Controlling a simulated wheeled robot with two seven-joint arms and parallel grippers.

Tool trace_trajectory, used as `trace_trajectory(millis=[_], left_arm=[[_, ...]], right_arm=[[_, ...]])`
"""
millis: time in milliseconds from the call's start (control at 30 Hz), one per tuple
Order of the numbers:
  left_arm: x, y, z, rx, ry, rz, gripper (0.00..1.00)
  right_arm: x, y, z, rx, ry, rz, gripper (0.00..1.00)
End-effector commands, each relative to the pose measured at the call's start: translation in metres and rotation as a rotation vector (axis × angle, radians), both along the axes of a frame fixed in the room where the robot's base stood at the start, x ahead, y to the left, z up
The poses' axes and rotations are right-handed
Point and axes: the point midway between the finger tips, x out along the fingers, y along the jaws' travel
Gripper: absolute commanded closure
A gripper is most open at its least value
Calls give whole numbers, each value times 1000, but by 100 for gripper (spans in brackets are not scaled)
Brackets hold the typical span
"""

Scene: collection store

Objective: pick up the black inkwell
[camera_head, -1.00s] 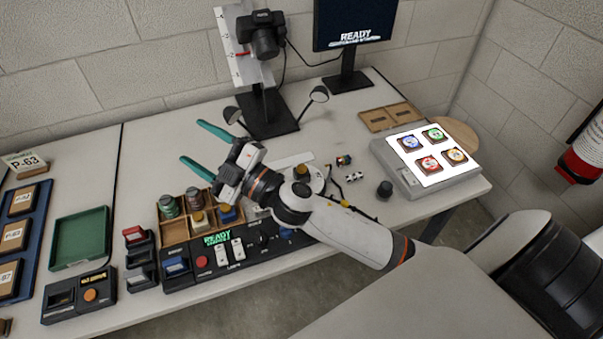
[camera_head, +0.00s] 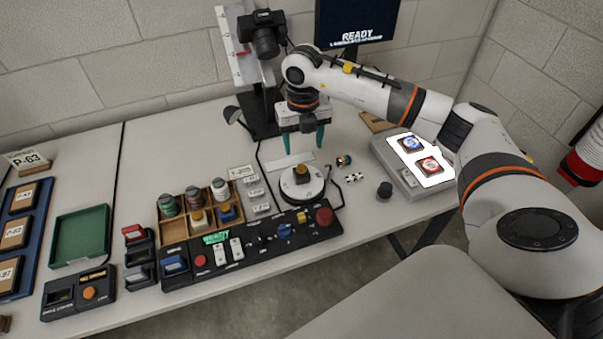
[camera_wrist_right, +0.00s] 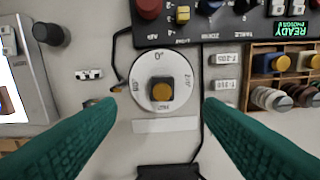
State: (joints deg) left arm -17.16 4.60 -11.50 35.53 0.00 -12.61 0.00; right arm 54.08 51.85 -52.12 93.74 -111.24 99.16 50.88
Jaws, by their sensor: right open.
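A small dark square-bodied pot with an amber round top, apparently the black inkwell (camera_head: 302,175), stands on the white round turntable (camera_head: 287,190). In the right wrist view the inkwell (camera_wrist_right: 160,92) shows from above, near the middle between the fingers. My right gripper (camera_head: 299,143) points down with teal fingers spread, above and behind the turntable in the head view. It is open and empty, and apart from the inkwell. The right gripper (camera_wrist_right: 160,104) has a finger on each side in the wrist view. My left gripper is not in view.
A black control panel (camera_head: 250,243) lies in front of the turntable, with a wooden crate (camera_head: 174,231) of pots at its left. A black cylinder (camera_head: 385,190) and a checkered piece (camera_head: 354,177) stand right. The camera stand (camera_head: 262,110) rises behind.

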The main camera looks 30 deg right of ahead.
Motion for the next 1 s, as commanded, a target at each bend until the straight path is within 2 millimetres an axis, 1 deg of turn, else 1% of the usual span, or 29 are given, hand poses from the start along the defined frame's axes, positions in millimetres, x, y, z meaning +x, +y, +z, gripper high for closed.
trace_trajectory(millis=[200, 300, 533, 667, 700, 800, 900, 1000], left_arm=[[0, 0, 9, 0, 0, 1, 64], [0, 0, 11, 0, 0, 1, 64], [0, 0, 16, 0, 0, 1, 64], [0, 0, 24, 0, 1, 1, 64], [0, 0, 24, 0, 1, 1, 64], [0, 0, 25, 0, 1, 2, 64], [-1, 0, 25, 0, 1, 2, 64], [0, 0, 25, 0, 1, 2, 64]], right_arm=[[-1, 1, -39, 2, 7, 4, 38], [0, 1, -52, 3, 3, 3, 38], [2, 2, -69, 6, 3, 5, 38], [7, 0, -89, 6, 5, 5, 38], [7, 0, -95, 6, 4, 4, 38], [8, 0, -107, 6, 2, 5, 38], [8, 0, -112, 6, 1, 6, 38], [8, 0, -113, 6, 0, 7, 38]])
